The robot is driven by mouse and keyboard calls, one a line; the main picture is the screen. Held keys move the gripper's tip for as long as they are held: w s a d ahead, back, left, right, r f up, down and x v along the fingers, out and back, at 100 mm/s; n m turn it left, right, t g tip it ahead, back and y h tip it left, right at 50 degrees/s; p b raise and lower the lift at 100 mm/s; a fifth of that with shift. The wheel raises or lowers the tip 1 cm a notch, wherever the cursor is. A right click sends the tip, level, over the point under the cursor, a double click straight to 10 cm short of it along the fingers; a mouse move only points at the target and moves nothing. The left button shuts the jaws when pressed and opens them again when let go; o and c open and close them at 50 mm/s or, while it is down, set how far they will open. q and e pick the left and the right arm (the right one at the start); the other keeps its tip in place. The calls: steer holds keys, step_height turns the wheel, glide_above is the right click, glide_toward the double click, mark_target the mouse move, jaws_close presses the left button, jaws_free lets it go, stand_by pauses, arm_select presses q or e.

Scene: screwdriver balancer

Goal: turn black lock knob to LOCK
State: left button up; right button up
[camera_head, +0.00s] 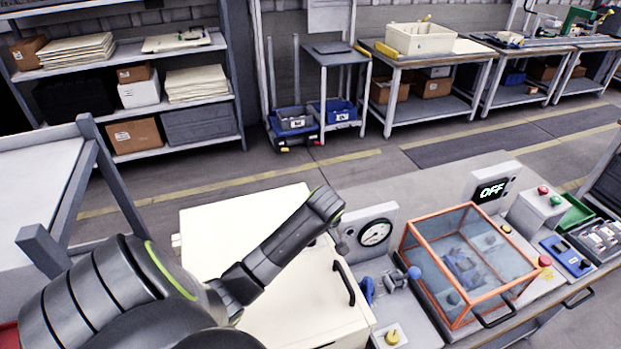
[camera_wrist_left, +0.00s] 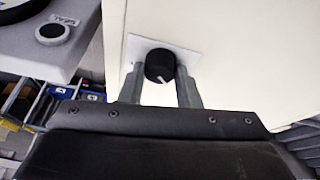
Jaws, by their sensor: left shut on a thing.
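The black lock knob (camera_wrist_left: 159,63) sits on a pale plate (camera_wrist_left: 185,58) on the face of the white cabinet (camera_wrist_left: 235,60) in the left wrist view. Its short white pointer line points down and slightly right in that picture. My left gripper (camera_wrist_left: 160,74) is shut on the knob, with one finger on each side. In the head view the white cabinet (camera_head: 235,225) stands at the lower middle, with my left arm reaching over it. The knob and fingertips are not clearly visible there. Any lettering by the knob is unreadable. My right gripper is not in view.
A black handle (camera_head: 344,283) is on the cabinet front. A round gauge (camera_head: 375,233), a blue-knobbed lever (camera_head: 413,273), an orange-framed clear case (camera_head: 410,247) and an OFF display (camera_head: 491,190) stand to its right. A grey-framed table (camera_head: 40,180) is at left.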

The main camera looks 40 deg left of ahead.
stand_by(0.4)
arm_select(q)
steer(key=o, duration=1)
